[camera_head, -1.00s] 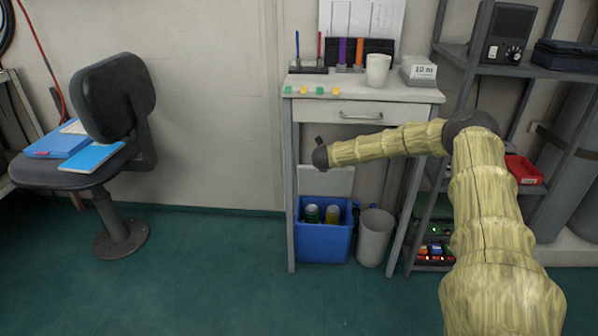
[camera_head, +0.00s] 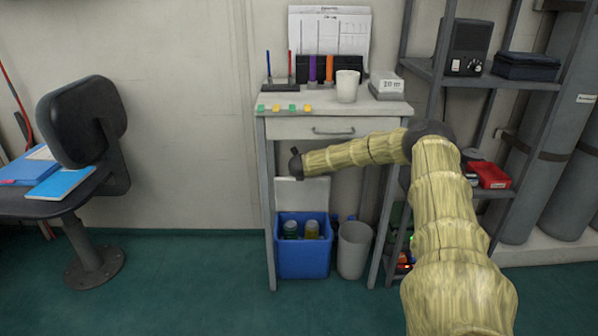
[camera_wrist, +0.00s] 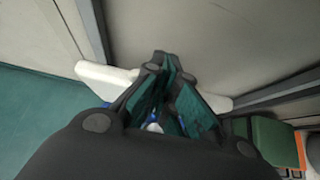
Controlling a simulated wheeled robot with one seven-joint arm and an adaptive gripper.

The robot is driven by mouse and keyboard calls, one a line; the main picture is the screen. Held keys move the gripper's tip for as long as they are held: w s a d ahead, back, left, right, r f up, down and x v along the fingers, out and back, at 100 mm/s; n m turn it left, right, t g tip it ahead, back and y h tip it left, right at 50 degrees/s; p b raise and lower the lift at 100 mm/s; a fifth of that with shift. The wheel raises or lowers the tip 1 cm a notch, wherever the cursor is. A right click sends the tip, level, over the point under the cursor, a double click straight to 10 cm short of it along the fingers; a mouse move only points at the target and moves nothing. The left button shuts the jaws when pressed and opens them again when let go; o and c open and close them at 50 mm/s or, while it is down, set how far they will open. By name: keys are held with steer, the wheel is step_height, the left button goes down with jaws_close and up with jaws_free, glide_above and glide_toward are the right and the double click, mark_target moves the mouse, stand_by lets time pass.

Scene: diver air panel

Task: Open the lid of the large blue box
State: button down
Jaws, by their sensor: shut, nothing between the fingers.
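The large blue box (camera_head: 303,259) stands on the floor under the small desk. Its white lid (camera_head: 311,194) is up, standing roughly upright at the back of the box. Bottles (camera_head: 312,229) show in the open top. My gripper (camera_head: 295,163) is at the height of the lid's upper edge, by its left part. In the wrist view the gripper (camera_wrist: 166,62) is shut and empty, with the white lid (camera_wrist: 100,76) showing on both sides behind the fingers. I cannot tell whether the fingers touch the lid.
The desk (camera_head: 290,127) with its drawer is above the box, its legs on either side. A grey bin (camera_head: 353,252) stands right of the box. A metal shelf (camera_head: 428,75) is on the right, a chair (camera_head: 85,135) on the left. The floor in front is clear.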

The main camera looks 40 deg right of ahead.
steer(key=v, duration=1.2)
steer(key=shift+d, duration=0.1)
